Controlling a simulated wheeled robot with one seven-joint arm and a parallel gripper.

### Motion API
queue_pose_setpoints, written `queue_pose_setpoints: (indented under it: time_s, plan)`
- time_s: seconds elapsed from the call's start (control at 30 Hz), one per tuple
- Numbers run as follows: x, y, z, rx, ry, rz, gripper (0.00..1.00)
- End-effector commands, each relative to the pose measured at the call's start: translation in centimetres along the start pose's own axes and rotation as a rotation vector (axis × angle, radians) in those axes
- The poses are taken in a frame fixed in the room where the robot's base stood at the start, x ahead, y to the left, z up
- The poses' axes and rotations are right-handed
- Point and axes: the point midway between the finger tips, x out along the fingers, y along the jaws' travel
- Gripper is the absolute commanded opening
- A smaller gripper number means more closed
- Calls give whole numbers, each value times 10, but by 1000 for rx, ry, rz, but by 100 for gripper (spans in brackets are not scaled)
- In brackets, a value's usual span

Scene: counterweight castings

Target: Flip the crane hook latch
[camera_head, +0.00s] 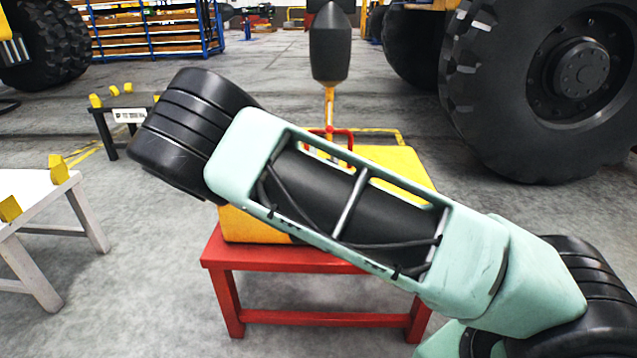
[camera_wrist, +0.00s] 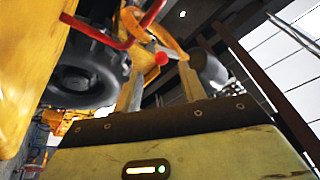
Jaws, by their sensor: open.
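The yellow-orange crane hook (camera_wrist: 168,38) is near the top middle of the wrist view, with a small red knob (camera_wrist: 161,59) beside it, likely on the latch. In the head view the yellow shank (camera_head: 330,108) hangs below a black block (camera_head: 329,52). A bent red bar (camera_wrist: 92,34) runs by the hook; red also shows in the head view. My gripper (camera_wrist: 160,78) is open, with its two tan fingers apart below the hook. The knob appears between the fingertips; I cannot tell whether they touch it. In the head view my arm hides my gripper.
A yellow casting (camera_head: 400,165) rests on a red stand (camera_head: 300,256), partly behind my arm; its side (camera_wrist: 22,70) fills the left of the wrist view. A white table (camera_head: 35,195) is at left. A large wheel (camera_head: 560,85) stands at right.

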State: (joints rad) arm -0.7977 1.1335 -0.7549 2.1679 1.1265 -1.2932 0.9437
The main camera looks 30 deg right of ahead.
Motion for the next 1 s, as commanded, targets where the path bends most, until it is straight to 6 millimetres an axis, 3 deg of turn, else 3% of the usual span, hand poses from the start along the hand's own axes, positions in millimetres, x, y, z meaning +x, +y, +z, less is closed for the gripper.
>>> queue_pose_setpoints:
  time_s: [0.3,0.5,0.7,1.0]
  plan:
    - [-75,-1,0,-3,-5,-1,41]
    - [-108,0,1,-3,-5,-1,41]
    - [-122,0,0,-2,-2,0,41]
    - [-123,1,1,-2,-3,0,41]
